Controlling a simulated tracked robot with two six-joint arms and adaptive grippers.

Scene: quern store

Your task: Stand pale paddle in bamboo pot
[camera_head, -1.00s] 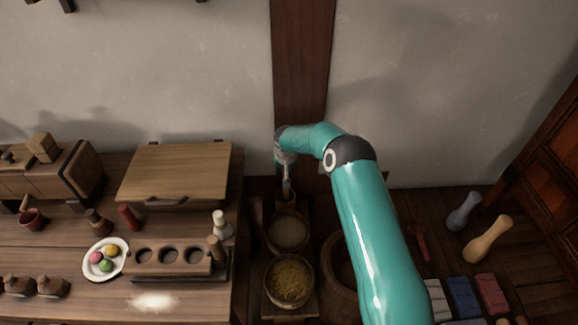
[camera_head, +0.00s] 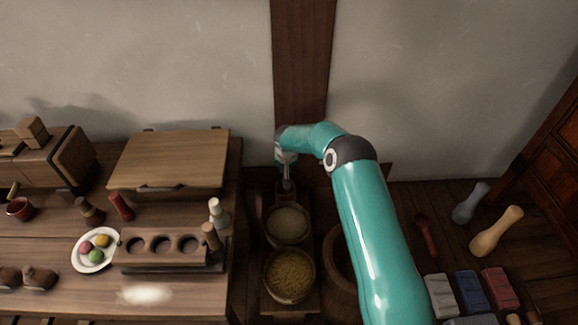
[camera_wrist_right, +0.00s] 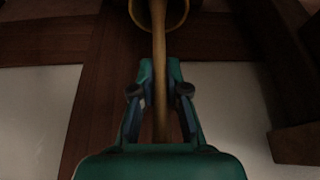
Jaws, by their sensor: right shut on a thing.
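The pale paddle shows in the right wrist view as a thin tan handle (camera_wrist_right: 159,60) running from between my fingers to the pot's mouth. My right gripper (camera_wrist_right: 160,96) is shut on it. The bamboo pot shows its round rim (camera_wrist_right: 182,14) at the top of the wrist view, with the paddle's far end inside that ring. In the head view the small pot (camera_head: 287,197) stands right below my right gripper (camera_head: 287,173), behind the bowls. How deep the paddle sits is hidden. My left gripper is not in view.
A bowl of pale meal (camera_head: 288,223) and a bowl of yellow grain (camera_head: 290,276) stand in front of the pot. A wooden counter (camera_head: 70,250) with a plate of coloured balls (camera_head: 96,262) is on the left. A wall post (camera_head: 303,60) rises close behind.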

